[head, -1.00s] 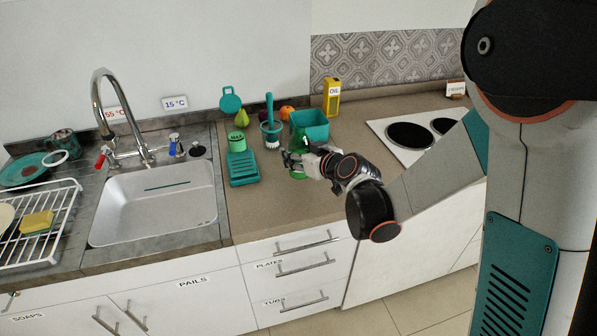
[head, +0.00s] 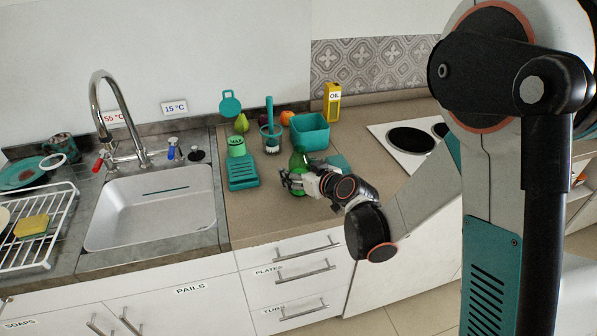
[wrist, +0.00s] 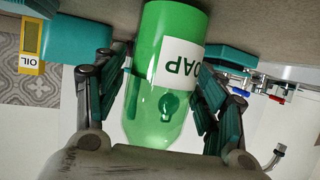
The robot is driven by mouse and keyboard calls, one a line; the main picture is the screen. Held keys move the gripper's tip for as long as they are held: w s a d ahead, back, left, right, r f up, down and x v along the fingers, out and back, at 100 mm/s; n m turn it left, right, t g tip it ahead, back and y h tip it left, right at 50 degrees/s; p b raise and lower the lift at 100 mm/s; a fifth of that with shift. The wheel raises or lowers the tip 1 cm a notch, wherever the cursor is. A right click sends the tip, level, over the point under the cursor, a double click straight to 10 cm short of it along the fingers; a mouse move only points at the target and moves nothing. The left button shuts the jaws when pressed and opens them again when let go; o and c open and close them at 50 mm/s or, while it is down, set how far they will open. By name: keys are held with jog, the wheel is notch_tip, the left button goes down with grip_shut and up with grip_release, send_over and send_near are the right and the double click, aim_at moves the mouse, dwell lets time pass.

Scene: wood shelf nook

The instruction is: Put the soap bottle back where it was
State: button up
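The green soap bottle (head: 298,164) is over the counter right of the sink, in front of the teal bin. Its white label shows upside down in the wrist view, where the bottle (wrist: 150,100) fills the middle. My gripper (head: 296,181) has one finger on each side of the bottle, against its walls, and is shut on it. The bottle looks upright. I cannot tell whether its base touches the counter, as my fingers partly hide its lower part.
A teal rack (head: 243,172) with a small green labelled container (head: 237,146) stands left of the bottle. A brush in a holder (head: 271,135), the teal bin (head: 310,133) and yellow oil box (head: 332,103) stand behind. A flat teal piece (head: 338,161) lies right. The front counter is clear.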

dwell(0.3)
jog(key=shift+s+r, duration=0.1)
jog(key=shift+r, duration=0.1)
jog(key=s+d+r+m+g+h+p, duration=0.1)
jog(key=s+d+r, duration=0.3)
jog(key=s, duration=0.6)
jog(key=s+d+r+m+g+h+p, duration=0.1)
jog(key=s+d+r+m+g+h, duration=0.1)
jog(key=s+d, duration=0.7)
jog(key=s+d+r+m+g+h+p, duration=0.1)
jog(key=s+d+r+m+h, duration=0.2)
jog(key=s, duration=0.9)
jog(key=d+r+h, duration=0.1)
jog(key=d+r, duration=0.2)
jog(key=r, duration=0.1)
jog(key=shift+d+g, duration=0.3)
jog(key=shift+d, duration=0.05)
jog(key=shift+r, duration=0.1)
